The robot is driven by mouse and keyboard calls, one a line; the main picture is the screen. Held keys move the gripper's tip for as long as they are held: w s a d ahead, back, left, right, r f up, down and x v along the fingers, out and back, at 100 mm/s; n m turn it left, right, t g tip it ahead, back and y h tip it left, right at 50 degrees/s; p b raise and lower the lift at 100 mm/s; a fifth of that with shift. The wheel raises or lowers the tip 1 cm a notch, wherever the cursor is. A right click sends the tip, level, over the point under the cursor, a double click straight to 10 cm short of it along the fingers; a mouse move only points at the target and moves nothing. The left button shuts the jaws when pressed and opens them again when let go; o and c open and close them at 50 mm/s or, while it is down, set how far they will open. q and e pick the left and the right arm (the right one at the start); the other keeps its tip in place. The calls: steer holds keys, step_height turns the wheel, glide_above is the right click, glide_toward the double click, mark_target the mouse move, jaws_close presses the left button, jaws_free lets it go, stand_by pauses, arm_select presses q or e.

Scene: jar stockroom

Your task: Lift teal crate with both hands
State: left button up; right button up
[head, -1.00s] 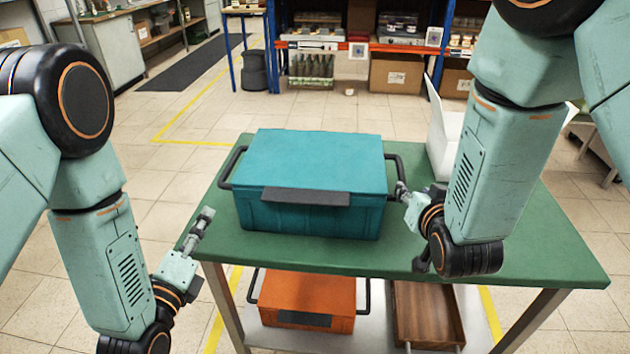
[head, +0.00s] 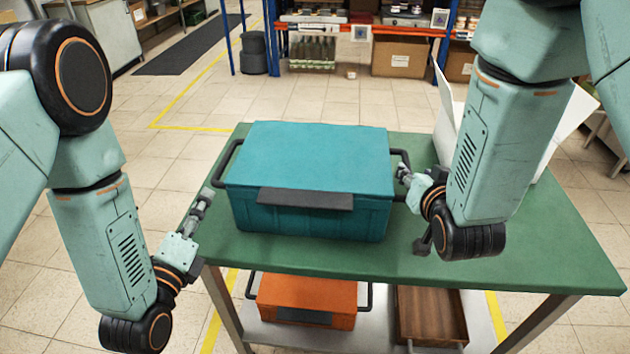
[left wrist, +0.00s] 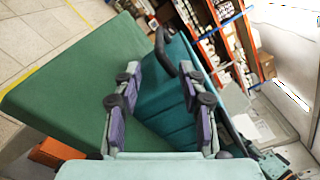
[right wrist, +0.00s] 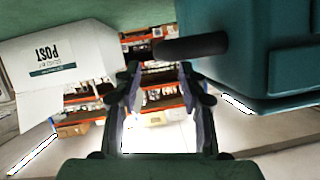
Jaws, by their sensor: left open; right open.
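The teal crate (head: 312,165) stands lidded on the green table (head: 480,262), with a black handle on each side and a dark plate on its front. My left gripper (head: 205,200) is open at the table's left edge, short of the crate's left handle (head: 228,162). In the left wrist view that handle (left wrist: 161,50) lies beyond the open fingers (left wrist: 160,100). My right gripper (head: 403,172) is open close beside the right handle (head: 402,157). In the right wrist view the handle (right wrist: 192,46) is just beyond the fingertips (right wrist: 160,75); I cannot tell whether they touch.
A white box marked POST (right wrist: 60,58) stands on the table behind my right arm. An orange crate (head: 305,295) and a wooden tray (head: 430,315) sit on the lower shelf. Stocked racks (head: 350,45) stand behind.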

mark_target(220, 166)
arm_select(q)
steer(key=shift+w, duration=0.1)
steer(key=shift+w, duration=0.4)
arm_select(e)
steer(key=shift+w+a, duration=0.15)
steer(key=shift+w, duration=0.1)
arm_select(q)
steer(key=w, duration=0.3)
steer(key=w+d, duration=0.1)
steer(key=w, duration=0.5)
steer(key=shift+d, duration=0.2)
arm_select(e)
steer(key=x, duration=0.6)
steer(key=shift+f, duration=0.1)
arm_select(q)
steer(key=shift+w+d, duration=0.2)
steer(key=shift+w, duration=0.7)
arm_select(e)
steer(key=shift+w+f, duration=0.25)
steer(key=shift+w, duration=0.3)
steer(key=shift+r, duration=0.1)
arm_select(q)
steer(key=shift+c, duration=0.4)
arm_select(e)
steer(key=shift+c, duration=0.4)
